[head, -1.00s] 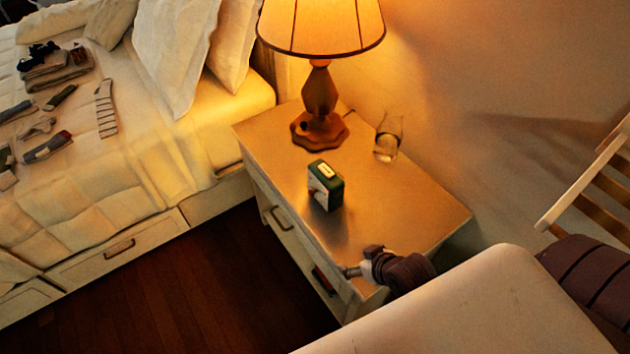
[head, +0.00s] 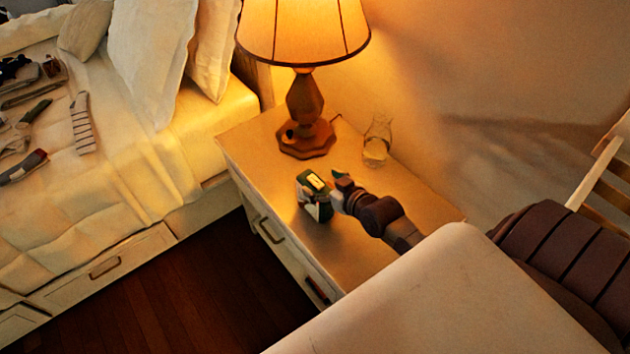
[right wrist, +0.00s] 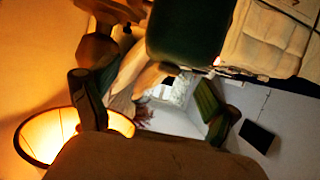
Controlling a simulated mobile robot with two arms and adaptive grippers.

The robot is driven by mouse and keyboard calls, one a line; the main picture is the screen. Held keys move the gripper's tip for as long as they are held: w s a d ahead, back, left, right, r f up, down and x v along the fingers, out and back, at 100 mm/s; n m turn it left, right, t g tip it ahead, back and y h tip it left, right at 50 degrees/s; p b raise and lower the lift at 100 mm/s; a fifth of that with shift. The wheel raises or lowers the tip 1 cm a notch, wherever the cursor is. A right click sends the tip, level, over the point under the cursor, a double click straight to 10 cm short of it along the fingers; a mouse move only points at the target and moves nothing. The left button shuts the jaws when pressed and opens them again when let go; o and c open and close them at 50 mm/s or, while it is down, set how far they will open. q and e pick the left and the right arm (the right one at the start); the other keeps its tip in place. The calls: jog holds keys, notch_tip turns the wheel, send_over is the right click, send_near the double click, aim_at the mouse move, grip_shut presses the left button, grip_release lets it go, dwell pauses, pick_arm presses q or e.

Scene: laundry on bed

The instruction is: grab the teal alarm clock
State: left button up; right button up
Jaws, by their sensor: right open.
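The teal alarm clock (head: 311,201), a small dark green box with a pale top panel, stands on the wooden nightstand (head: 362,256). In the head view my right gripper (head: 337,189) is just right of it, with its fingers pointing at the clock. In the right wrist view the clock (right wrist: 188,32) is a dark green block at the top, and the open fingers (right wrist: 152,102) are spread apart below it. Nothing is held. Whether a finger touches the clock cannot be told. My left gripper is not in view.
A lit lamp (head: 305,106) stands behind the clock. A glass carafe (head: 377,141) is at the back right of the nightstand. The bed with socks and folded clothes is on the left. A slatted chair (head: 598,160) is at the far right.

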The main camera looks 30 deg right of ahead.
aim_at(311, 178)
jog(key=x, duration=0.5)
jog(key=shift+a+f+p, duration=0.25)
jog(key=shift+p, duration=0.1)
jog(key=shift+c, duration=1)
jog(key=shift+r, duration=0.1)
grip_shut()
